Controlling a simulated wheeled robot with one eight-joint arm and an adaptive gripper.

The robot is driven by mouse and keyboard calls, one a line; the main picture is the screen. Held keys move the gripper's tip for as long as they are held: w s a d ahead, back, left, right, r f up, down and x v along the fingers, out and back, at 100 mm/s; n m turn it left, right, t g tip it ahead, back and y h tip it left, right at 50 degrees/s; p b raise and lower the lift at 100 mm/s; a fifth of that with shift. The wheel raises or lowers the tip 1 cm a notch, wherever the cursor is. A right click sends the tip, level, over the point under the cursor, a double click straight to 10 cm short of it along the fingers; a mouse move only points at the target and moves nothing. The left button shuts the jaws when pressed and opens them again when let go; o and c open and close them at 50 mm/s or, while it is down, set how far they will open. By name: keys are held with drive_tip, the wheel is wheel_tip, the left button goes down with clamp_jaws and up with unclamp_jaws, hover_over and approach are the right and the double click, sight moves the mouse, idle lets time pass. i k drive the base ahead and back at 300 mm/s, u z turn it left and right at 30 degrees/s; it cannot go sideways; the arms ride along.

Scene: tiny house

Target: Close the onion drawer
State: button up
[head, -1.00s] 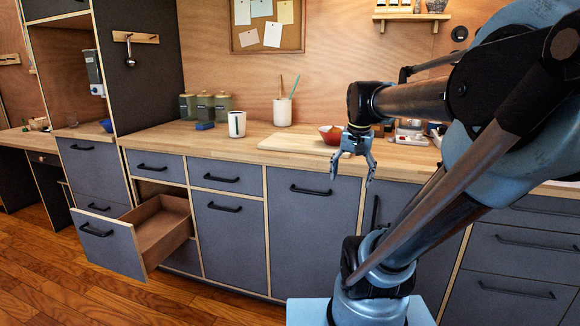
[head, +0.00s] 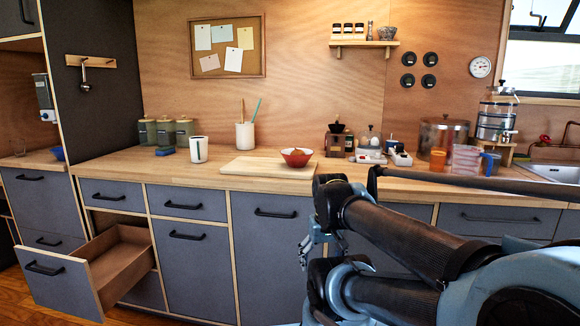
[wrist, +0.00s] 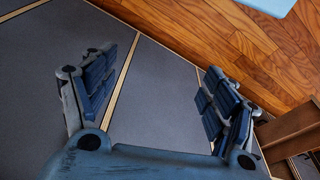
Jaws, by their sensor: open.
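The open drawer (head: 122,254) sticks out of the lower left cabinet, with a grey front, a black handle (head: 44,268) and a brown wooden inside. It looks empty; no onion shows. My gripper (head: 304,252) hangs to the right of the drawer, in front of the grey cabinet doors and below the counter. In the wrist view my gripper (wrist: 155,95) is open and empty, with its two fingers wide apart. A brown wooden edge (wrist: 290,128), likely the drawer's, shows at the right of that view, apart from the fingers.
The wooden counter (head: 225,197) above holds a cutting board (head: 262,168), a red bowl (head: 297,157), a white mug (head: 199,149) and canisters (head: 165,131). Closed cabinet doors (head: 186,262) stand between drawer and gripper. Wooden floor (wrist: 235,40) is clear in the wrist view.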

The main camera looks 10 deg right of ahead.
sight(86, 284)
drive_tip(key=u, duration=1.9)
drive_tip(key=k, duration=0.65)
drive_tip(key=u, duration=0.2)
drive_tip(key=i, duration=1.55)
drive_tip(key=z, duration=0.3)
